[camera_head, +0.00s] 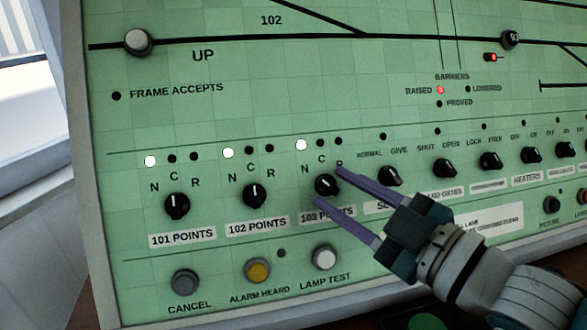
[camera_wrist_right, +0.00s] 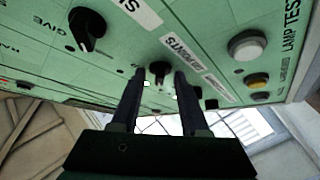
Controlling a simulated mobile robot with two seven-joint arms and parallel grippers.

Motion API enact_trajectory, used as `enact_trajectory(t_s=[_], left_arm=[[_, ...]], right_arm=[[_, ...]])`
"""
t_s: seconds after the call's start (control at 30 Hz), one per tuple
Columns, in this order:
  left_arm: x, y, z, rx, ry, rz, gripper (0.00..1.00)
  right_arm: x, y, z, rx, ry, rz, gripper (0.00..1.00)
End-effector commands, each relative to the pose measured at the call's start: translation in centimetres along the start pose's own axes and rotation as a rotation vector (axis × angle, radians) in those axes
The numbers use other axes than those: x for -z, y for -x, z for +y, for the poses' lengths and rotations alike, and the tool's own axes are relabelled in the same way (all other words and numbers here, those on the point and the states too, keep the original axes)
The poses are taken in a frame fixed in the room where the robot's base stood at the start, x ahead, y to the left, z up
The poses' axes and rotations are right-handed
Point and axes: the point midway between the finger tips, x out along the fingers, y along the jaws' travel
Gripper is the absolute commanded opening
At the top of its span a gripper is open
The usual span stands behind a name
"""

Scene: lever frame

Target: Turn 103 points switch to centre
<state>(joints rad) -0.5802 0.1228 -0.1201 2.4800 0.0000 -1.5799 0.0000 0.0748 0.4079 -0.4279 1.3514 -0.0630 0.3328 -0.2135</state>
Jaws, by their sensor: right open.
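The 103 points switch (camera_head: 326,184) is a black rotary knob on the green panel, above its partly covered label and below the letters N, C and R. Its white N lamp (camera_head: 301,145) is lit; the two lamps beside it are dark. I cannot clearly tell where its pointer stands. My right gripper (camera_head: 327,185) is open, with one purple finger reaching above the knob and one below it. In the right wrist view the knob (camera_wrist_right: 159,70) shows between the two dark fingertips (camera_wrist_right: 159,73); contact cannot be told. My left gripper is not in view.
The 102 points knob (camera_head: 255,195) and 101 points knob (camera_head: 177,206) stand to the left. Another knob (camera_head: 389,176) is close to the right, by the upper finger. The white lamp test button (camera_head: 324,257) and yellow alarm heard button (camera_head: 257,270) lie below.

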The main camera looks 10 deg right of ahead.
Motion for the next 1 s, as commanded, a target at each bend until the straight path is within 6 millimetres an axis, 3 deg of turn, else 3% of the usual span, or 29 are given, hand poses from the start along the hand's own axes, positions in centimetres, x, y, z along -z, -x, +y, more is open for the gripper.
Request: enact_trajectory(t_s=[0.1, 0.5, 1.0], left_arm=[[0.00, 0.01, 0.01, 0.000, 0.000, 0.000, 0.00], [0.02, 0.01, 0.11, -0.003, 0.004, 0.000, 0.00], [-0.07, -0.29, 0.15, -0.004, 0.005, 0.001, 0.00]], right_arm=[[0.01, 0.02, 0.00, 0.000, 0.000, 0.000, 0.44], [0.01, 0.04, 0.01, -0.001, 0.000, 0.000, 0.00], [-0.05, 0.05, -0.20, -0.034, -0.047, 0.000, 0.00]])
